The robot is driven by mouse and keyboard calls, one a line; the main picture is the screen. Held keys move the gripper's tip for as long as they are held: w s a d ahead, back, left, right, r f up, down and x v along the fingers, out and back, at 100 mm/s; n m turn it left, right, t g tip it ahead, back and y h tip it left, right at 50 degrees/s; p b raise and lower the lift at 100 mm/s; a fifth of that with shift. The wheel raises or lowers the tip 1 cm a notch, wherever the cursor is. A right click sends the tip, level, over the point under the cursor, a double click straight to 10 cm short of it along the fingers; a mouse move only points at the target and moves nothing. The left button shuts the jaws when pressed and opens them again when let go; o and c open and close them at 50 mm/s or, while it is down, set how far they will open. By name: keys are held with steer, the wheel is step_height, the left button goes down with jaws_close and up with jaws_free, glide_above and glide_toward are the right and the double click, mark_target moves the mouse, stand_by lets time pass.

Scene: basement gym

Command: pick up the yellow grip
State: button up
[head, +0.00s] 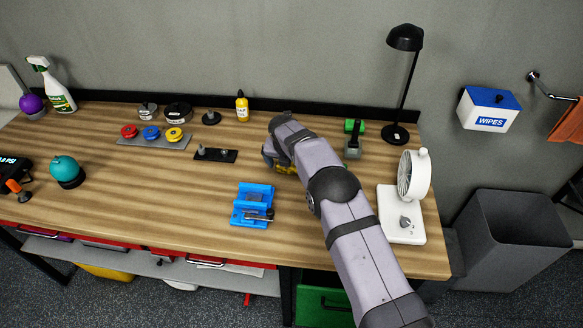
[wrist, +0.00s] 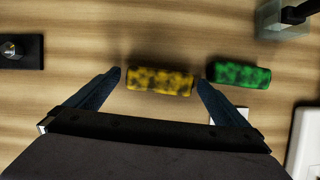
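The yellow grip (wrist: 160,80) is a short cylinder with dark blotches, lying on its side on the wooden bench in the wrist view. My gripper (wrist: 158,78) is open above it, with one finger near each end of the grip. I cannot tell whether the fingers touch it. In the head view my arm covers most of the grip, and a bit of yellow (head: 285,169) shows beneath my gripper (head: 268,160).
A green grip (wrist: 239,74) lies just right of the yellow one. A small grey stand (head: 353,150), a white fan (head: 404,205) and a black lamp (head: 396,132) are to the right. A blue fixture (head: 251,205) and a black plate (head: 215,155) are to the left.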

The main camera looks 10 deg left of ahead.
steer(key=c, duration=1.1)
steer(key=shift+r, duration=0.1)
step_height(320, 180, up, 10)
steer(key=shift+r+b, duration=0.1)
steer(key=shift+b, duration=1.1)
steer(key=shift+r+p, duration=2.35)
steer(key=shift+p, duration=0.65)
steer(key=shift+f, duration=0.1)
